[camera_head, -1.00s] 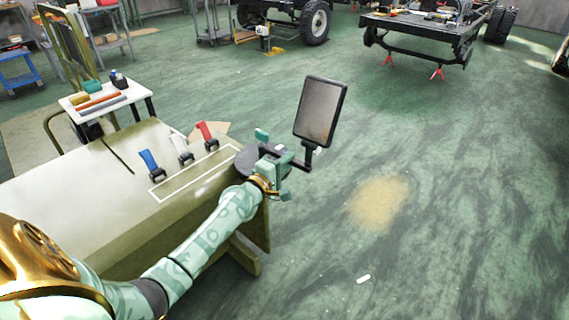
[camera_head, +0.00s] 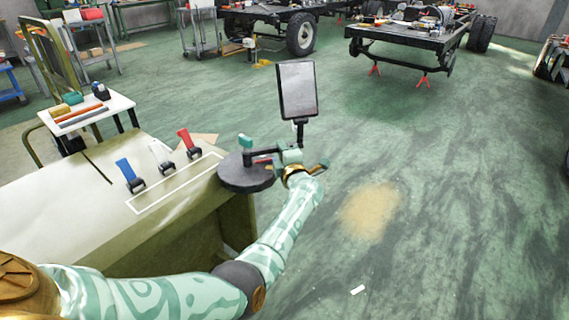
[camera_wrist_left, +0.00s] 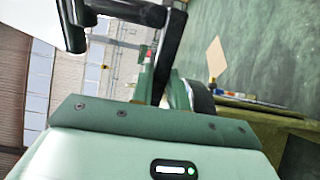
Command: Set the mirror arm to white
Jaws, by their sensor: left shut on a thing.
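The mirror (camera_head: 298,90) is a dark-framed rectangle standing upright on a short post at the outer end of a black mirror arm (camera_head: 264,154). The arm reaches right from a dark round base (camera_head: 246,179) at the bench corner. A small red patch shows on the base beside the arm; no white mark can be made out there. My left gripper (camera_head: 293,158) is shut on the outer part of the mirror arm, below the mirror. Its fingers partly hide the grip. In the left wrist view the black arm (camera_wrist_left: 170,50) rises between the fingers. My right gripper is out of view.
Blue (camera_head: 126,171), white (camera_head: 161,156) and red (camera_head: 186,140) levers stand in a row on the bench (camera_head: 60,205), beside a white outline. A small white table (camera_head: 110,104) stands behind. The floor right of the mirror is clear; a vehicle chassis (camera_head: 410,40) stands farther back.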

